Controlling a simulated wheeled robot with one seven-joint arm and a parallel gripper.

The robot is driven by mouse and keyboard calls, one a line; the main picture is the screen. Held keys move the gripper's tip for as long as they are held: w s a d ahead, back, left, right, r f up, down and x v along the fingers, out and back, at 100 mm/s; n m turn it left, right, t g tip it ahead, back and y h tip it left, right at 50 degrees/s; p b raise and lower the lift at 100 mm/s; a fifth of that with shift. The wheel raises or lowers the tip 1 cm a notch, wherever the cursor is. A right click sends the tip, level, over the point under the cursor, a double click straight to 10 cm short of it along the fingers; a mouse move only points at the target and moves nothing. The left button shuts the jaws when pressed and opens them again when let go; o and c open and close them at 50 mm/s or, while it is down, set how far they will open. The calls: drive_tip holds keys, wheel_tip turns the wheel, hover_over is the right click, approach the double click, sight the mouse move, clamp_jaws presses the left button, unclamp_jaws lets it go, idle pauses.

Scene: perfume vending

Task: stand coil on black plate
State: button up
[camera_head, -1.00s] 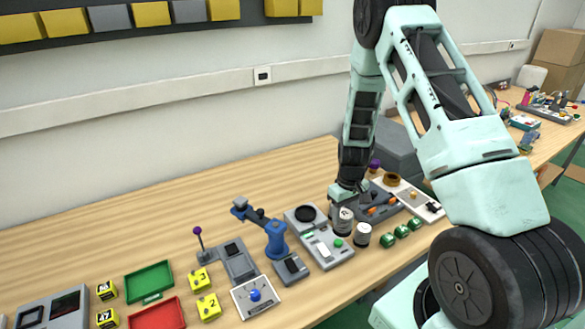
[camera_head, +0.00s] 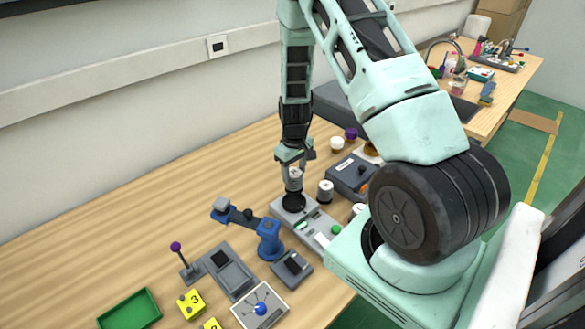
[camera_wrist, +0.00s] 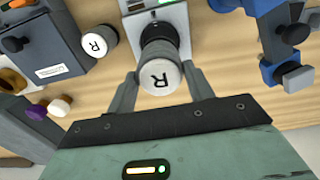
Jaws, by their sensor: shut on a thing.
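My gripper (camera_head: 294,168) is shut on a coil (camera_head: 295,183), a small upright cylinder with a pale cap. In the wrist view the coil (camera_wrist: 160,77) sits between my two fingers, with the letter R on its white end. The black plate (camera_head: 294,203) is a round dark disc on a grey device. The coil is above the plate; I cannot tell whether they touch. In the wrist view the coil hides most of the plate.
A second R-marked cylinder (camera_head: 325,192) stands close to the right of the plate. It also shows in the wrist view (camera_wrist: 97,41). A dark grey box (camera_head: 350,178) is behind it. A blue arm-like device (camera_head: 268,240) stands to the left.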

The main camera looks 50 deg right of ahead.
drive_tip(key=shift+f+b, duration=1.7)
drive_tip(key=shift+f, duration=0.95)
drive_tip(key=shift+f+b, duration=0.65)
drive_tip(key=shift+b, duration=0.15)
drive_tip(key=o, duration=1.4)
drive_tip(key=shift+o, duration=0.2)
drive_tip(key=shift+r+p, duration=2.3)
drive_tip(key=shift+r, duration=1.25)
